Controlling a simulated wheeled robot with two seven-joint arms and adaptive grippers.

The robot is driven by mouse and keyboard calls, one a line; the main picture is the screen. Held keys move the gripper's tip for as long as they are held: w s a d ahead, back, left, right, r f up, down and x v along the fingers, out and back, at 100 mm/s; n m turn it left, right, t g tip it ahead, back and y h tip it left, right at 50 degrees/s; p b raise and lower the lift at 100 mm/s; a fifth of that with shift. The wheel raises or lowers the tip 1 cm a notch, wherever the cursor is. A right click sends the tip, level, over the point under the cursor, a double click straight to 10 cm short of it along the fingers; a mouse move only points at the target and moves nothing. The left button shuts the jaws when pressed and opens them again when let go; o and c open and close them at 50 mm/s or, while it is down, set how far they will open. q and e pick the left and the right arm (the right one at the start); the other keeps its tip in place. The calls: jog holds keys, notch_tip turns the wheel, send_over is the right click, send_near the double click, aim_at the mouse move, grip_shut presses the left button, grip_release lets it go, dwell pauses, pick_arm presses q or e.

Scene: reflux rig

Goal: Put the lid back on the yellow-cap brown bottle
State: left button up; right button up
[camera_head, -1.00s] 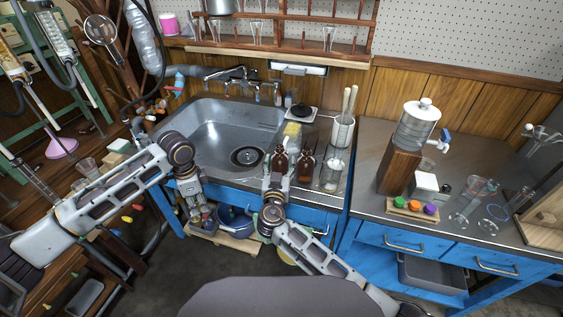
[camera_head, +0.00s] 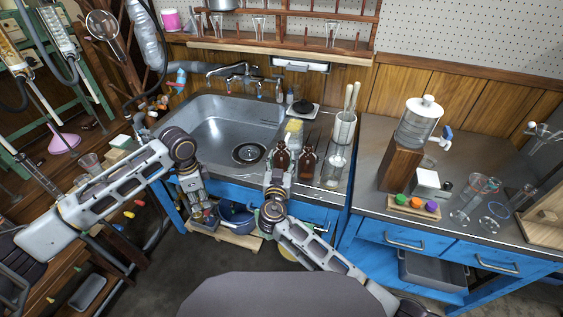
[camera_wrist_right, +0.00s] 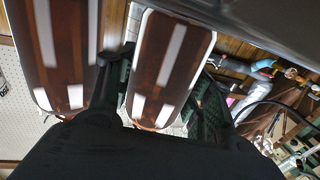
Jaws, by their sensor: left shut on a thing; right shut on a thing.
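Two brown bottles stand side by side at the counter's front edge, right of the sink. My right gripper (camera_head: 278,180) is at the left brown bottle (camera_head: 282,158). In the right wrist view that bottle (camera_wrist_right: 170,62) lies between the two dark fingers, which are shut on it. The other brown bottle (camera_head: 307,162) is just to its right; it also shows in the wrist view (camera_wrist_right: 58,45). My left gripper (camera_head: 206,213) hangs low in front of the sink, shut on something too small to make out. I cannot make out the yellow cap or the bottle tops clearly.
The sink (camera_head: 215,125) is behind my grippers. A glass beaker (camera_head: 334,170), a yellow sponge (camera_head: 294,130) and a white holder (camera_head: 344,130) are near the bottles. A wooden block with coloured caps (camera_head: 413,208) stands on the right counter.

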jog(key=shift+r, duration=0.3)
pick_arm(q)
jog(key=shift+r+p, duration=0.75)
pick_arm(e)
jog(key=shift+r, duration=4.65)
jog(key=shift+r, duration=0.1)
jog(key=o, duration=0.4)
jog(key=c, duration=0.7)
pick_arm(q)
jog(key=shift+r, duration=0.2)
pick_arm(e)
jog(key=shift+r, duration=0.2)
